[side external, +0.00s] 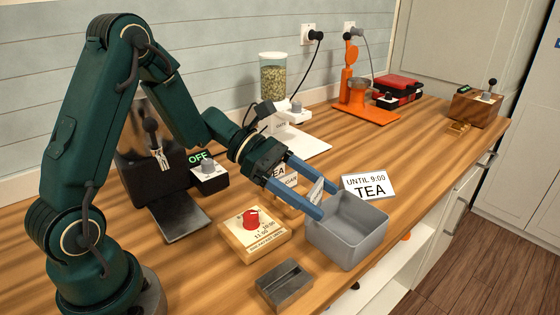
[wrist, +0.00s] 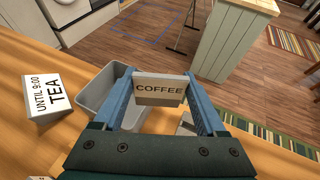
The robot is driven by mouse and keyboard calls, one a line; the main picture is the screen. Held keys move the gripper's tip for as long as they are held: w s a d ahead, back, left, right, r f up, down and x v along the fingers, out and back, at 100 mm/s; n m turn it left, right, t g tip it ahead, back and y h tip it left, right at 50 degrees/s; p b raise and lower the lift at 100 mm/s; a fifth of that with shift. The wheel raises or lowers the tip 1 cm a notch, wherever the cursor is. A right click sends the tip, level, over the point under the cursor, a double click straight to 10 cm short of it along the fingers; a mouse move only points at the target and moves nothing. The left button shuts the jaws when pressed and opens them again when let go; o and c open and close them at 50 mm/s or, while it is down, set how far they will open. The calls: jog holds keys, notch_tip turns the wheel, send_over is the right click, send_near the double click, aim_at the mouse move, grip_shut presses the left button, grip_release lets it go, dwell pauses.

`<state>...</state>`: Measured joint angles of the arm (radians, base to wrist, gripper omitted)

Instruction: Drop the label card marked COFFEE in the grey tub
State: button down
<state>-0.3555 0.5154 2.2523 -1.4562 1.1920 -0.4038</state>
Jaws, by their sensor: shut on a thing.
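My gripper (side external: 322,200) has blue fingers and is shut on the white COFFEE label card (wrist: 159,88). The card is held between the fingertips, its lettering facing the wrist camera; in the side view the card (side external: 316,192) shows edge-on and its word is not readable. The grey tub (side external: 335,245) is an open rectangular box on the counter. In the side view the fingertips are above the tub's left rim. In the wrist view the tub (wrist: 98,86) lies left of the card, partly behind the left finger.
An "UNTIL 9:00 TEA" sign (side external: 368,187) stands behind the tub. A wooden box with a red knob (side external: 252,232) and a metal block (side external: 285,286) lie left and in front. A tea label is partly hidden under my gripper. The counter's edge runs close beside the tub.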

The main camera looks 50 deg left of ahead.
jog(key=w+d+r+n+t+y, duration=0.3)
jog(key=w+r+n+t, duration=0.15)
jog(key=w, duration=0.35)
jog(key=shift+w+d+f, duration=0.1)
jog(key=shift+f, duration=1.2)
jog(key=shift+d+f, duration=0.1)
jog(key=shift+f, duration=1.2)
grip_release()
jog(key=v, duration=0.5)
jog(key=shift+a, duration=0.1)
